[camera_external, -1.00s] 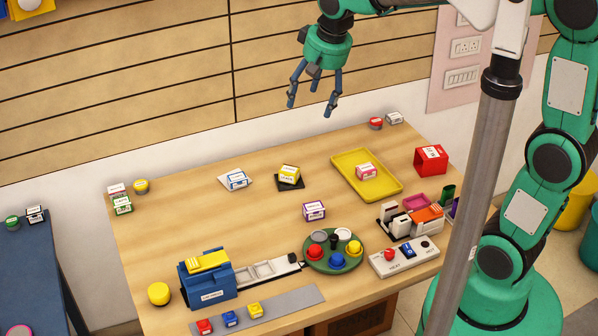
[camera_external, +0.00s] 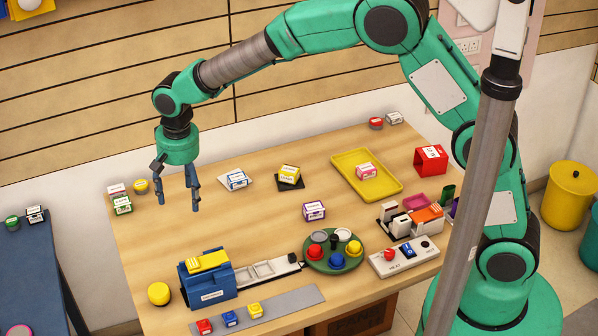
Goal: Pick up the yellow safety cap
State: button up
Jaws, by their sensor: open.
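Several round yellow cap-like things show, and I cannot tell for certain which is the safety cap. A plain yellow domed cap (camera_external: 158,293) stands on the front left of the table, left of the blue box. A yellow cap (camera_external: 353,249) sits among red, blue and white ones on the round green tray (camera_external: 318,267). A small yellow round container (camera_external: 141,186) is at the back left edge. My gripper (camera_external: 178,207) is open and empty, pointing down above the left part of the table, well above the surface.
The blue box (camera_external: 208,280) with a yellow top stands beside a grey strip (camera_external: 285,308) holding small coloured boxes. A yellow tray (camera_external: 350,160) and a red box (camera_external: 431,160) are at the back right. The table's left middle is mostly clear.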

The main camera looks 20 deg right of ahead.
send_over(158, 289)
notch_tip(158, 289, down, 12)
jog(key=shift+s+f+g+h, duration=0.1)
jog(key=shift+g+h, duration=0.2)
jog(key=shift+h, duration=0.1)
jog(key=shift+f, duration=0.1)
jog(key=shift+f+b, duration=0.55)
jog(key=shift+f, duration=3.65)
jog(key=shift+f+b, duration=0.55)
jog(key=shift+f, duration=2.1)
jog(key=shift+c, duration=0.5)
jog(key=c, duration=1)
